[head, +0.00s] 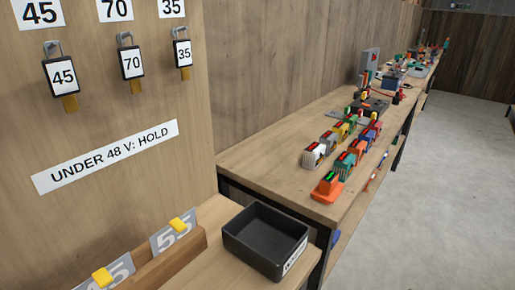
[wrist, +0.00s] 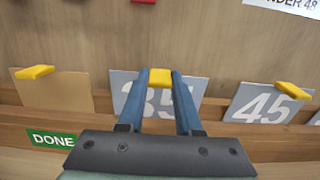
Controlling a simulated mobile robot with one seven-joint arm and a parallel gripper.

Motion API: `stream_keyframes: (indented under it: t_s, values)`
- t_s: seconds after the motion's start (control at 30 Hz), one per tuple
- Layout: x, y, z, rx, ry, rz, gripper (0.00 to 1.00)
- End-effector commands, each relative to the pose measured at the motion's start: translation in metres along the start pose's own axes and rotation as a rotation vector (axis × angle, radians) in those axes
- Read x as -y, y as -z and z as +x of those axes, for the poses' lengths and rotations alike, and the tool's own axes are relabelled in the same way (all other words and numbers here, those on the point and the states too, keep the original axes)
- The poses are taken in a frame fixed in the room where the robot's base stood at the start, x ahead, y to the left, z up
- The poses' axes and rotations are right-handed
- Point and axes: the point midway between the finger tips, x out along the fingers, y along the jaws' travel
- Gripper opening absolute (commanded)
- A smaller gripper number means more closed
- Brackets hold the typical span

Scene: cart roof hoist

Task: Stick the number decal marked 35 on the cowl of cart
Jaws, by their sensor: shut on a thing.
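The decal marked 35 (wrist: 158,100) is a grey plate with pale digits and a yellow tab (wrist: 159,77) on its top edge. It stands at the wooden rack in the middle of the wrist view, its lower part hidden behind my gripper. My gripper (wrist: 159,82) has its two blue fingers either side of the yellow tab and is shut on it. I cannot tell whether the decal's bottom is clear of the slot. My gripper does not show in the head view. No cart cowl can be made out in either view.
A decal marked 45 (wrist: 262,103) stands to the right, a blank tan plate (wrist: 55,93) to the left, above a green DONE label (wrist: 52,139). In the head view are a decal marked 55 (head: 172,238), a black tray (head: 252,254) and a cluttered workbench (head: 262,158).

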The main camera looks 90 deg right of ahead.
Motion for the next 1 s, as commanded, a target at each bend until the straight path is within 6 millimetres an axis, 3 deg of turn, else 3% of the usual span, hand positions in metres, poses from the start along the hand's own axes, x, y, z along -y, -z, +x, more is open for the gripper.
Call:
stream_keyframes:
  t_s: [1.0]
  values:
    - [0.0,-0.032,0.005,0.0,0.001,0.0,0.0]
